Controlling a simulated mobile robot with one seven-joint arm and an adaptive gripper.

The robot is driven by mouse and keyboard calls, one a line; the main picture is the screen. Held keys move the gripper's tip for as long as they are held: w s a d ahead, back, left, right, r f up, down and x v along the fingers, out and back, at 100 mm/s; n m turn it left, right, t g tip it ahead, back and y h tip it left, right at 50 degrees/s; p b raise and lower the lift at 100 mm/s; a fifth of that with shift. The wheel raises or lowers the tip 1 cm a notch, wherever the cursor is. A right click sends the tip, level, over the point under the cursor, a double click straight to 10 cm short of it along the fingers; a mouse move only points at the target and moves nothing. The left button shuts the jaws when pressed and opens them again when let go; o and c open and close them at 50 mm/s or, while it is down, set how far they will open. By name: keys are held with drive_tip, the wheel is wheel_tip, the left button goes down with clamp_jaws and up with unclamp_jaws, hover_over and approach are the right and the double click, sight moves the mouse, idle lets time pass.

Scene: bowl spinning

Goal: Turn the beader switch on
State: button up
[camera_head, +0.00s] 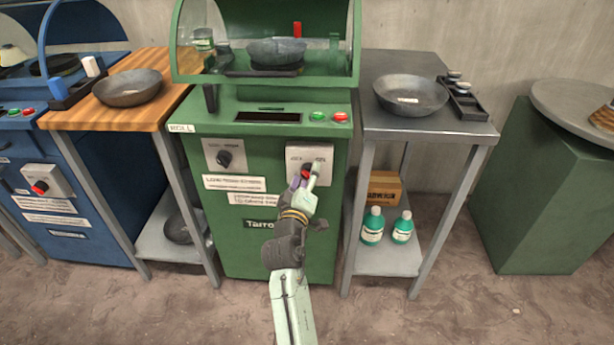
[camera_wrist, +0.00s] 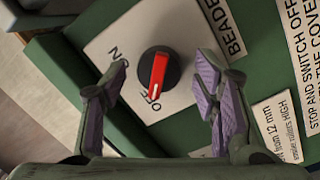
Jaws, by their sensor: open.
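The beader switch (camera_wrist: 159,76) is a round black knob with a red handle on a light square plate (camera_wrist: 120,52). The plate reads ON at upper left and OFF below, with BEADER lettering beside it. The handle's white mark points toward OFF. In the head view the plate (camera_head: 296,152) is on the upper right front of the green machine (camera_head: 262,235). My gripper (camera_head: 306,172) is open in front of it and hides part of the switch. In the wrist view, the purple-padded fingers of my gripper (camera_wrist: 157,68) stand on either side of the knob, apart from it.
Another black knob (camera_head: 224,159) is at the machine's left front. A green button (camera_head: 317,116) and a red button (camera_head: 341,116) sit above the plate. A grey table (camera_head: 440,128) with a metal bowl (camera_head: 410,95) stands close on the right. A wooden-topped table (camera_head: 150,112) stands on the left.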

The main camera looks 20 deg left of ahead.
drive_tip(key=c, duration=1.2)
drive_tip(key=shift+o, duration=0.2)
drive_tip(key=shift+m, duration=0.4)
drive_tip(key=m+b, duration=0.1)
drive_tip(key=m, duration=0.2)
drive_tip(key=shift+m+g+b, duration=0.3)
drive_tip(key=shift+m+b, duration=0.05)
drive_tip(key=shift+m, duration=0.05)
drive_tip(key=m, duration=0.4)
drive_tip(key=shift+r+g+b, duration=0.1)
drive_tip(key=shift+g+b, duration=0.2)
drive_tip(key=shift+b, duration=0.1)
drive_tip(key=m+y, duration=0.1)
drive_tip(key=m, duration=0.3)
drive_tip(key=shift+d, duration=0.1)
drive_tip(key=m, duration=0.3)
drive_tip(key=shift+w+r+m+g+y+b, duration=0.1)
drive_tip(key=shift+m+g+y+b, duration=0.2)
drive_tip(key=shift+m+y+b, duration=0.1)
